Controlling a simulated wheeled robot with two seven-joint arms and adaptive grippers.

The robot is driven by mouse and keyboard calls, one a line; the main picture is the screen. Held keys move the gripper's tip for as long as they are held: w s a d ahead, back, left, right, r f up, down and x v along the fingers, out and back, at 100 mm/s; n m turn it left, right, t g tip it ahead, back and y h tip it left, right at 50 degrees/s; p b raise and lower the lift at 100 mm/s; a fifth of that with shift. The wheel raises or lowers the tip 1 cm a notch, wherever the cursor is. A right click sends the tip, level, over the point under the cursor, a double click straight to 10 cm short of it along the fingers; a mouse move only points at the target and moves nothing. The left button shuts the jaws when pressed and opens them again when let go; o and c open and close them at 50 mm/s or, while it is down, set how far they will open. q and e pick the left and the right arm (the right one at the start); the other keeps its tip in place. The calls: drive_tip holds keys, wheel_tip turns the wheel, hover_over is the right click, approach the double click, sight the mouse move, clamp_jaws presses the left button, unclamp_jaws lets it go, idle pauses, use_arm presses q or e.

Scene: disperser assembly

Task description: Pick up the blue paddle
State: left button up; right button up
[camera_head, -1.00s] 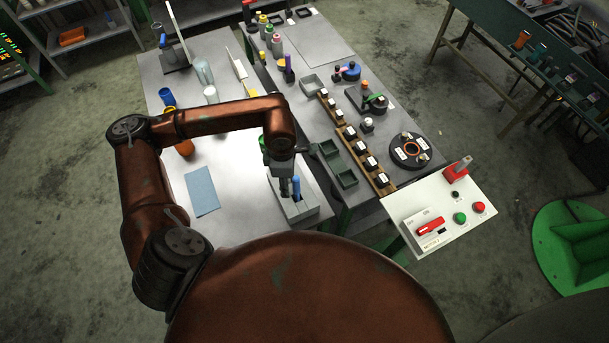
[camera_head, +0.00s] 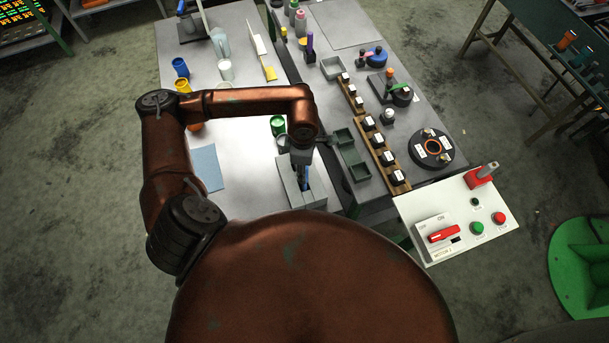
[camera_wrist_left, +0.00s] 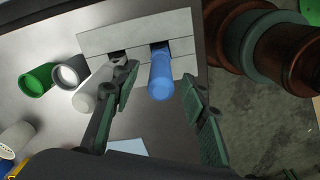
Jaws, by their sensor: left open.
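The blue paddle (camera_head: 307,180) stands in a slot of the grey holder block (camera_head: 291,193) at the near right corner of the left table. Its blue, rounded handle (camera_wrist_left: 160,80) shows large in the left wrist view. My left gripper (camera_wrist_left: 160,95) is open, with one finger on each side of the blue handle and a visible gap to each. It also shows over the holder in the head view (camera_head: 303,172). A pale grey handle (camera_wrist_left: 92,92) stands in the neighbouring slot, just outside one finger. The blue paddle's lower part is hidden in the holder. My right gripper is not in view.
A green cup (camera_head: 278,125) stands just behind the holder, with a whitish cup (camera_wrist_left: 70,72) beside it. A light blue sheet (camera_head: 207,167) lies to the left. A white control box (camera_head: 455,215) is at the right. The table's middle is mostly clear.

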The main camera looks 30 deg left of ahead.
use_arm(q)
drive_tip(key=f, duration=0.2)
drive_tip(key=f+p, duration=0.1)
drive_tip(key=shift+w+d+f, duration=0.1)
drive_tip(key=shift+d+f, duration=0.1)
drive_tip(key=shift+f, duration=0.6)
drive_tip(key=shift+c, duration=0.7)
clamp_jaws()
